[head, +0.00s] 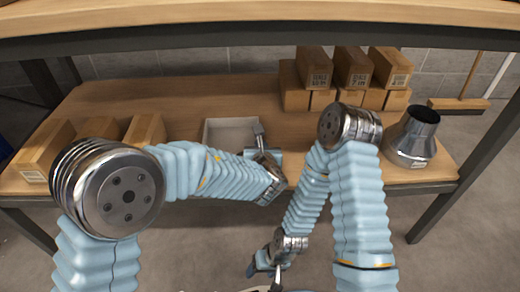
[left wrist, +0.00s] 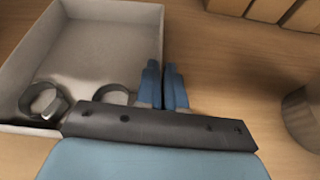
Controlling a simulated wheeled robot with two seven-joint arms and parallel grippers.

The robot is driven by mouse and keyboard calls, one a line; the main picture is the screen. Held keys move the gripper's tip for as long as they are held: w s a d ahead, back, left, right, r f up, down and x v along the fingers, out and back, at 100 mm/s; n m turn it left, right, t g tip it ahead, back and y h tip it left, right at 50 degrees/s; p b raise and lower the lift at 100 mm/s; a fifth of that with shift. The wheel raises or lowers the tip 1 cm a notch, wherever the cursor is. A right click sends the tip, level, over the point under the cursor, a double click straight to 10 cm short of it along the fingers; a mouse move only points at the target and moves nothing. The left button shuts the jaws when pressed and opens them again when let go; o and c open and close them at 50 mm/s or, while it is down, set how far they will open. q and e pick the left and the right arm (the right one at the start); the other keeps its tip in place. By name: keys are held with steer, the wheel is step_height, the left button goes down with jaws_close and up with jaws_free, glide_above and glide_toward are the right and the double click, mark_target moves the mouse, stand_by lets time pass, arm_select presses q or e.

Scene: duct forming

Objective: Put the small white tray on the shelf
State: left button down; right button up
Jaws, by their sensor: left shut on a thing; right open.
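The small white tray (head: 222,131) is at the middle of the wooden shelf board (head: 190,96), near its front edge. It looks level; I cannot tell whether it rests on the board or hovers just above it. My left gripper (head: 262,142) is at the tray's right side. In the left wrist view, its blue fingers (left wrist: 163,86) are shut on the tray's right wall (left wrist: 160,45). Two grey rings (left wrist: 42,103) lie inside the tray there. My right gripper (head: 268,270) is open, low at the bottom of the head view, away from the tray.
Cardboard boxes (head: 352,70) are stacked at the back right, and more boxes (head: 45,147) stand at the left. A metal duct reducer (head: 413,135) stands at the right end. An upper board (head: 250,17) overhangs the shelf. Bare board lies behind the tray.

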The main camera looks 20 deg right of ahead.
arm_select(q)
steer(key=shift+f, duration=0.1)
steer(key=c, duration=1.2)
jaws_free()
steer(key=shift+c, duration=0.2)
steer(key=shift+r, duration=0.2)
steer(key=p+v, duration=0.1)
steer(key=v, duration=1.1)
steer(key=shift+f, duration=0.2)
